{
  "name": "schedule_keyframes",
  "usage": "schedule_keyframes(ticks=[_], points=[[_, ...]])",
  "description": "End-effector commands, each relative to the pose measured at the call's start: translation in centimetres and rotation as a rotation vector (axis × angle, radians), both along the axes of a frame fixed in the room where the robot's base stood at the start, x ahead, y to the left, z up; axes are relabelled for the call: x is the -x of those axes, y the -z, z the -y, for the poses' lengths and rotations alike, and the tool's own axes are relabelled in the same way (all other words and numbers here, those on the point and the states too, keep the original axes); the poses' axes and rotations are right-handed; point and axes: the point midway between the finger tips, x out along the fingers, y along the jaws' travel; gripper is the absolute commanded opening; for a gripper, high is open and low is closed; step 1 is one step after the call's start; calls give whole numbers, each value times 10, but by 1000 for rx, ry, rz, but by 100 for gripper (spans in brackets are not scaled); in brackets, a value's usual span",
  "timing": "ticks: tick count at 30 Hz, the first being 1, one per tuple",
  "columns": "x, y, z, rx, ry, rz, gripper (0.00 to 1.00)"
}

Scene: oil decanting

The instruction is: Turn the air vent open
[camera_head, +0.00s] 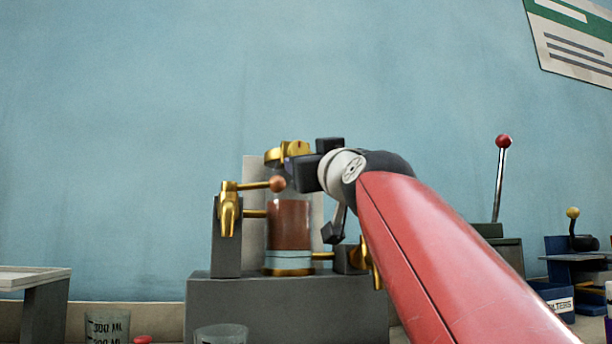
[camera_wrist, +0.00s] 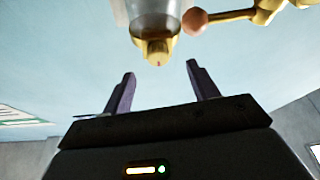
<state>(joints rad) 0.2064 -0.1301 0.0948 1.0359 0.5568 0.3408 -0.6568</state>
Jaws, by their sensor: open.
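The air vent appears to be the brass piece (camera_head: 298,148) on top of the glass cylinder (camera_head: 289,224), which holds reddish-brown oil. In the wrist view a brass knob (camera_wrist: 158,50) with a small red mark shows beyond and between my fingertips. My gripper (camera_wrist: 160,66) is open, with its two purple fingers apart and nothing between their pads. In the head view my gripper reaches the top of the cylinder from the right and partly hides the brass top. I cannot tell whether a finger touches it.
A brass tap (camera_head: 229,208) with a copper-coloured ball lever stands left of the cylinder; the ball (camera_wrist: 195,22) also shows close by in the wrist view. Another brass tap (camera_head: 376,268) is at right. Beakers (camera_head: 107,327) stand below. A red-knobbed lever (camera_head: 502,142) is further right.

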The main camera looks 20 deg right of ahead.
Motion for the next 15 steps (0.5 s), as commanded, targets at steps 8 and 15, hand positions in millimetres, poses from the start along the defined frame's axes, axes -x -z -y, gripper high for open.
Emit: schedule_keyframes(ticks=[8,15], points=[[-22,-21,0,1,4,22,59],[-57,-35,-3,1,3,21,59]])
